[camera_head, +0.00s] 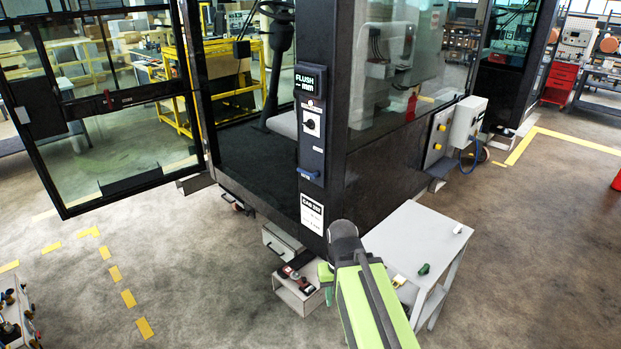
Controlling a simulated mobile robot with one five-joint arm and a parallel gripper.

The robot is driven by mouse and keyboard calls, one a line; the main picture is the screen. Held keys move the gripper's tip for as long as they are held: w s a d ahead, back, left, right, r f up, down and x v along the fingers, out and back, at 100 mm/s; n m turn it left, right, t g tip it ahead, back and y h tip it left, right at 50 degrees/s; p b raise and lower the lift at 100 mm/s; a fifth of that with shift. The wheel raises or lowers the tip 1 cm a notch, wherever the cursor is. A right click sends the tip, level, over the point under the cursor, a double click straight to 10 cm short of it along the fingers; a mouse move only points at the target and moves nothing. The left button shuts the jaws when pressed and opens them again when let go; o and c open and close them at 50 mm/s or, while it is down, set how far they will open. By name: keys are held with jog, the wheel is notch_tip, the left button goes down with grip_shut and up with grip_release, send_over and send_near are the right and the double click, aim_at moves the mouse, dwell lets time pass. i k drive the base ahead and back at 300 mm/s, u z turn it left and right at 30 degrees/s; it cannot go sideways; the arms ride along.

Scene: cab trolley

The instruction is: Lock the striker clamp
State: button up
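The cab's dark front pillar (340,100) stands in the middle of the head view. On it are a display (310,80) reading "FLUSH -- mm", a black rotary knob on a white plate (311,123), and a blue handle (309,173) below. I cannot tell for certain which of these is the striker clamp, or its state. The glazed cab door (118,110) hangs wide open to the left. My lime-green and black arm rises from the bottom centre, right of and below the pillar panel.
A white side table (430,240) with a green item (424,269) and a small white item stands right of my arm. A low step (298,290) with small parts is under the pillar. A parts trolley (16,315) is at lower left.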

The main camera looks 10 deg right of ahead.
aim_at(316, 175)
jog(key=u, duration=0.2)
jog(key=i, duration=0.9)
jog(key=u, duration=2)
jog(key=k, duration=0.45)
jog(key=z, duration=0.05)
jog(key=i, duration=0.5)
jog(key=u, duration=0.15)
